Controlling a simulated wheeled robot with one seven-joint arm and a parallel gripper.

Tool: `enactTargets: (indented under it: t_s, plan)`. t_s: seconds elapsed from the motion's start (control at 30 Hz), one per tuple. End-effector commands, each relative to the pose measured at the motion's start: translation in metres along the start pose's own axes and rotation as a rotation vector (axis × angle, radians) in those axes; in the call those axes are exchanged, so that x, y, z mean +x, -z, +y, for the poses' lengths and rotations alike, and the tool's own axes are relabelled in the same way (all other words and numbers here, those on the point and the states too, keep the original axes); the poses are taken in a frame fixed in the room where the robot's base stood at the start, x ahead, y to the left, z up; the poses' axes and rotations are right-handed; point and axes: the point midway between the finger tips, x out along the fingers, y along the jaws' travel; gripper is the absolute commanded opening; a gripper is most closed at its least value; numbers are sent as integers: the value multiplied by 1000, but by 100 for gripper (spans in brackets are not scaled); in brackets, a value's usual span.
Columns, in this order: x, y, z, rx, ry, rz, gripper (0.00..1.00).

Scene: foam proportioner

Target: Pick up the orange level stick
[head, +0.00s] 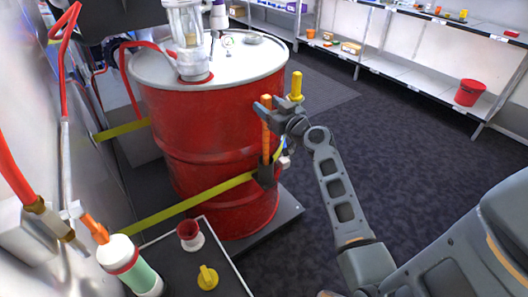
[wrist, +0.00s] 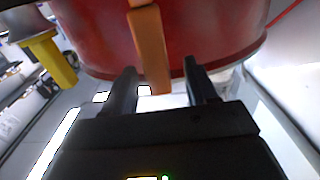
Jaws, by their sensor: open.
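The orange level stick (head: 266,132) stands upright against the front right side of the red drum (head: 205,125), its lower end at a dark holder (head: 265,176). My gripper (head: 262,107) is at the upper part of the stick. In the wrist view the stick (wrist: 151,48) shows between the two dark fingertips of my gripper (wrist: 159,72), nearer the left one. The fingers are apart, with a gap visible on the right side of the stick. Whether a finger touches it I cannot tell.
A yellow-topped part (head: 296,85) is beside my wrist. A yellow strap (head: 185,205) runs across the drum. A dark cart top (head: 185,262) at the front bears a red cup (head: 189,232) and a yellow knob (head: 207,277). Shelves (head: 395,70) line the back; the floor at right is clear.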

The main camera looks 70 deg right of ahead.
Motion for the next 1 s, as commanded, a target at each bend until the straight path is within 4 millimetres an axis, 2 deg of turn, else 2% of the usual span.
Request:
enactTargets:
  t_s: [0.07,0.2,0.53,1.0]
  plan:
    - [14,6,1,2,0,1,57]
    - [31,4,1,1,0,1,57]
    - [37,2,1,1,0,0,57]
    - [36,2,0,1,0,0,12]
